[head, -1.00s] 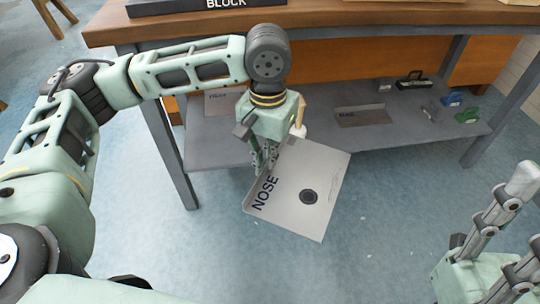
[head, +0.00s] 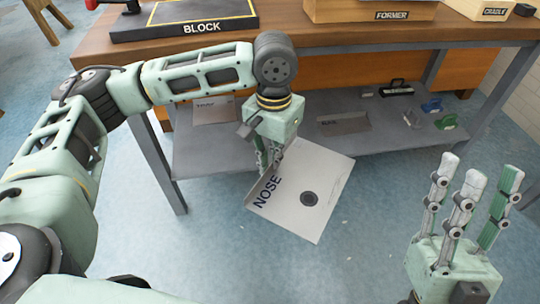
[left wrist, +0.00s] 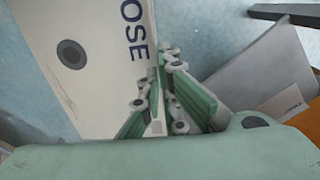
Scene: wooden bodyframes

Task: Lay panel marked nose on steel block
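The panel marked NOSE (head: 318,178) is a pale grey sheet with a dark round spot and a bent-up edge. It hangs tilted in front of the bench's lower shelf, clear of the floor. My left gripper (head: 268,165) is shut on its lettered edge; the left wrist view shows the fingers (left wrist: 160,100) on both sides of the panel (left wrist: 95,50). The steel block (head: 185,18) is a dark slab with a BLOCK label, on the bench top at the back left. My right gripper (head: 467,195) is open and empty at the lower right, fingers pointing up.
The wooden bench top (head: 340,32) also bears a FORMER box (head: 370,10) and a CRADLE box (head: 480,8). The lower shelf (head: 240,140) holds another panel (head: 214,110), a dark plate (head: 343,123) and small tools, including green clamps (head: 446,121). Bare bench top lies between BLOCK and FORMER.

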